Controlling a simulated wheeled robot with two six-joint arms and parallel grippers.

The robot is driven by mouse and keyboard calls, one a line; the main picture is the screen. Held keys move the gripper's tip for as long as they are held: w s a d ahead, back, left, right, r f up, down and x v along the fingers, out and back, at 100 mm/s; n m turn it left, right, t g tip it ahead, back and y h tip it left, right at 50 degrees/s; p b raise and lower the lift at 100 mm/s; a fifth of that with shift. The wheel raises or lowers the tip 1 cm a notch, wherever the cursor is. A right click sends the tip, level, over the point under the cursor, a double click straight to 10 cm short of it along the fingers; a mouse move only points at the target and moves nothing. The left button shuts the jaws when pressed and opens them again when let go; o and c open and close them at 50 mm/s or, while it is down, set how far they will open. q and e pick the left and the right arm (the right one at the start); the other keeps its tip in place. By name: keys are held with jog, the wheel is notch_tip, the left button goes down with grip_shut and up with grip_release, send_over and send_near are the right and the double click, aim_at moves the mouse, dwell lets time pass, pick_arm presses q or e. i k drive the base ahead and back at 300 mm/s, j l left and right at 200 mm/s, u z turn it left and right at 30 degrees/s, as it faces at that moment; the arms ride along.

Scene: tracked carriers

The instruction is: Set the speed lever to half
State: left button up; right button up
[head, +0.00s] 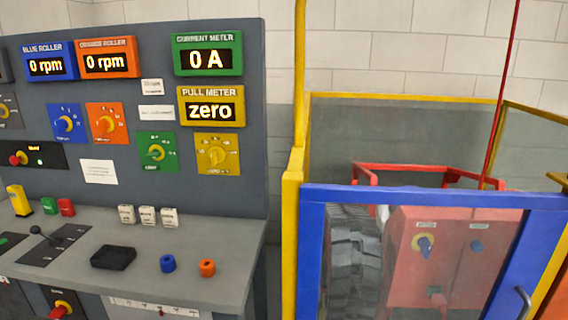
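A small black lever (45,237) with a round knob stands on a dark plate (62,249) set in the grey console desk, at the left of the head view. It looks tilted toward the left. Its markings are too small to read, so I cannot tell its setting or confirm that it is the speed lever. The blue roller display (48,65) and the orange roller display (107,61) both read 0 rpm. Neither of my grippers is in view.
A blue-framed gate (430,194) stands right of the console.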

aim_at(36, 229)
jog(key=u, duration=1.55)
jog(key=i+j+z, duration=0.7)
jog(key=i+j, duration=0.1)
jog(key=j, duration=0.05)
